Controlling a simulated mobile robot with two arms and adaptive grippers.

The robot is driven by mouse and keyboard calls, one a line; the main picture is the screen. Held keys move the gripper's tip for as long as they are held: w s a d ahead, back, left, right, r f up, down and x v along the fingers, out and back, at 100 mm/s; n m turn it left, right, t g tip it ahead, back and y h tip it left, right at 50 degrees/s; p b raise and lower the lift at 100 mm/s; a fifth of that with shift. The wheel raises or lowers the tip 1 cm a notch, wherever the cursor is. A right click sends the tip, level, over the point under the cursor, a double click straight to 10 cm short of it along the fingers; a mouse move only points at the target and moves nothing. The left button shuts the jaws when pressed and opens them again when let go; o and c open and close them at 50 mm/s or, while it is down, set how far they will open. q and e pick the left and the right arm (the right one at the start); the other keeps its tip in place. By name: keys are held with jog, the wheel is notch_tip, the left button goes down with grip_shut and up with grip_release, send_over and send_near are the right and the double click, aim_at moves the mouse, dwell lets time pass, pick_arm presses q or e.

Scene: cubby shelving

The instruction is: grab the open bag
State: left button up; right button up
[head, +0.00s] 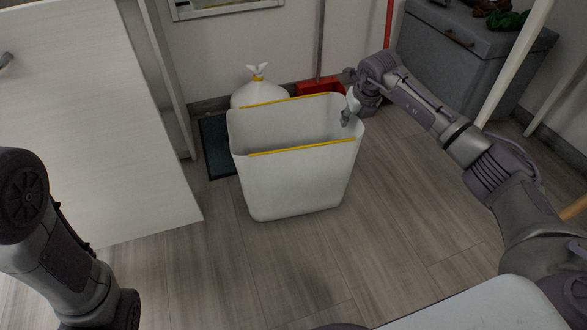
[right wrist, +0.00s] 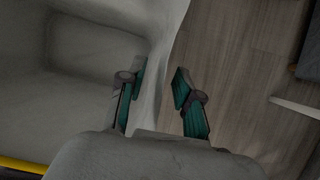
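The open bag (head: 292,180) is a white liner in a bin-like shape with yellow bands along its rim. It stands upright on the floor in the middle of the head view. My right gripper (head: 346,117) is at its right rim. In the right wrist view the fingers of my right gripper (right wrist: 158,92) are apart, one on each side of the white bag wall (right wrist: 165,50). A gap shows beside the wall, so I cannot see a firm grip. My left arm is at the lower left of the head view, and its gripper is not in view.
A tied white bag (head: 259,93) stands behind the open one on a dark mat (head: 216,146). A red dustpan (head: 320,87) is by the wall. A white cabinet door (head: 90,120) is at left, a grey cabinet (head: 440,60) at right. Floor (head: 300,270) in front is clear.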

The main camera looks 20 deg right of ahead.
jog(key=shift+f, duration=0.2)
dwell(0.3)
grip_shut()
